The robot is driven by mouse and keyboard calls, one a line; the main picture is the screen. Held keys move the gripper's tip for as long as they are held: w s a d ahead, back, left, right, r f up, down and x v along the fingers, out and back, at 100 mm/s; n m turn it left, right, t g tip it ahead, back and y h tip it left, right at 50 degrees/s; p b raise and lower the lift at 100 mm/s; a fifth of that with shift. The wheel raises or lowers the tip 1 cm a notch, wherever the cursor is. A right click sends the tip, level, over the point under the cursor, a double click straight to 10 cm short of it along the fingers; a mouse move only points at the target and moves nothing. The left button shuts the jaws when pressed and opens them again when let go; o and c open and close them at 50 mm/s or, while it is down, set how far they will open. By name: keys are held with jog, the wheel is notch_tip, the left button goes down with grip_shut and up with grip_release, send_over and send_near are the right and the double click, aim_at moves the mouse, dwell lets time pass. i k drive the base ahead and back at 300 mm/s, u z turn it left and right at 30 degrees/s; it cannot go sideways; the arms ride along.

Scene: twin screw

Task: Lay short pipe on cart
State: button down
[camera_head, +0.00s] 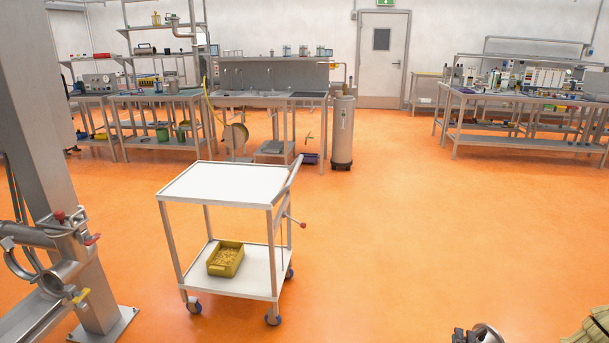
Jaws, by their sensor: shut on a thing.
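The cart (222,185) stands left of the middle on the orange floor, with a bare white top shelf, a lower shelf and wheels. Its push handle is on the right side. Only a small part of my gripper (460,335) shows at the bottom edge, right of the middle. It is shut on a rounded silver metal piece (487,334), which looks like the end of the short pipe. Most of the pipe and the gripper is cut off by the frame. Both are apart from the cart, to its right and nearer the camera.
A yellow bin (226,259) of small parts sits on the lower shelf. A grey post (55,150) with pipework (62,270) stands at the left. A ribbed yellow-green thing (592,330) is at the bottom right. Benches and a steel cylinder (342,132) stand behind. Floor right of the cart is clear.

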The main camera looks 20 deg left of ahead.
aim_at(226, 180)
jog(key=u, duration=0.25)
jog(key=i, duration=0.6)
jog(key=u, duration=1.15)
jog(key=i, duration=0.6)
jog(key=u, duration=0.65)
